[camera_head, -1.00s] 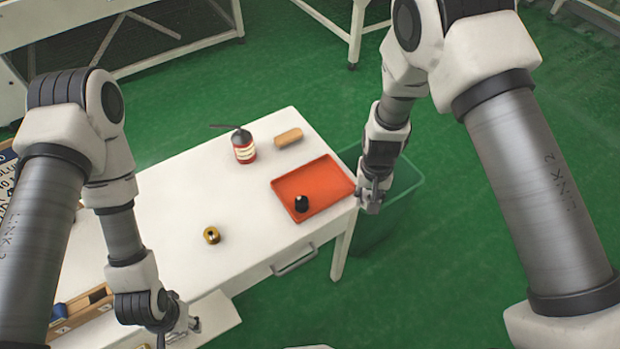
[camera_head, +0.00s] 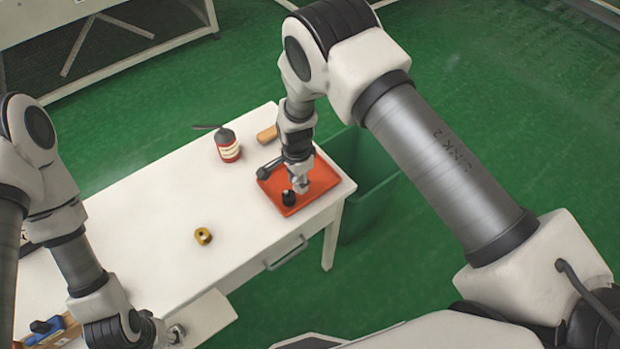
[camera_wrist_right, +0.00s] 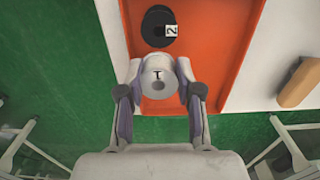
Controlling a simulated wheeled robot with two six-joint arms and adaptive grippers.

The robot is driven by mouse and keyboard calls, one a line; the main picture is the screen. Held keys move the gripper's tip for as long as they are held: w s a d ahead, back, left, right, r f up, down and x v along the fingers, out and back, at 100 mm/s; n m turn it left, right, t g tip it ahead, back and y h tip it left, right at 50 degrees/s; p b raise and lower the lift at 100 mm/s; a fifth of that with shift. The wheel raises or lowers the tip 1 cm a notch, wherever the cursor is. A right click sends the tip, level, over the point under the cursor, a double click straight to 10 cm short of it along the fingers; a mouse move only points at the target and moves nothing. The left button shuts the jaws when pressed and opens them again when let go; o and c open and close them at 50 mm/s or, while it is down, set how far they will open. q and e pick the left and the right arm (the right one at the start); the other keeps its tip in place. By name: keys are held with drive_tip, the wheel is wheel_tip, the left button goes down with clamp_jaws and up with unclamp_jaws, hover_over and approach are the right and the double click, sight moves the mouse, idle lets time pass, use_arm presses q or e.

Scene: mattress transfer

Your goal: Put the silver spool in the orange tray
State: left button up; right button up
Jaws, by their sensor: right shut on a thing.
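The silver spool (camera_wrist_right: 158,77) is a grey cylinder with a dark mark on its end. My right gripper (camera_wrist_right: 158,84) is shut on it, one finger on each side, over the orange tray (camera_wrist_right: 192,60). In the head view the spool (camera_head: 301,184) shows at the tip of my right arm, above the orange tray (camera_head: 322,181); I cannot tell if it touches the tray floor. A black spool (camera_head: 288,198) stands in the tray close to it, with a "2" label in the right wrist view (camera_wrist_right: 158,27). My left gripper (camera_head: 175,331) is low at the left, its fingers too small to judge.
A gold spool (camera_head: 203,236) lies on the white table (camera_head: 150,215). A green bin (camera_head: 375,195) stands beyond the table's right end. The table's middle is mostly clear.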

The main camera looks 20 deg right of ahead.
drive_tip(key=b, duration=0.3)
hover_over(312, 174)
drive_tip(key=shift+a+f, duration=0.1)
drive_tip(key=shift+f, duration=0.4)
wheel_tip(312, 174, down, 3)
drive_tip(key=shift+r+b, duration=0.2)
drive_tip(key=shift+b, duration=0.6)
drive_tip(key=shift+f, duration=0.35)
drive_tip(key=shift+w+r, duration=0.1)
drive_tip(key=shift+f, duration=0.2)
drive_tip(key=o, duration=1)
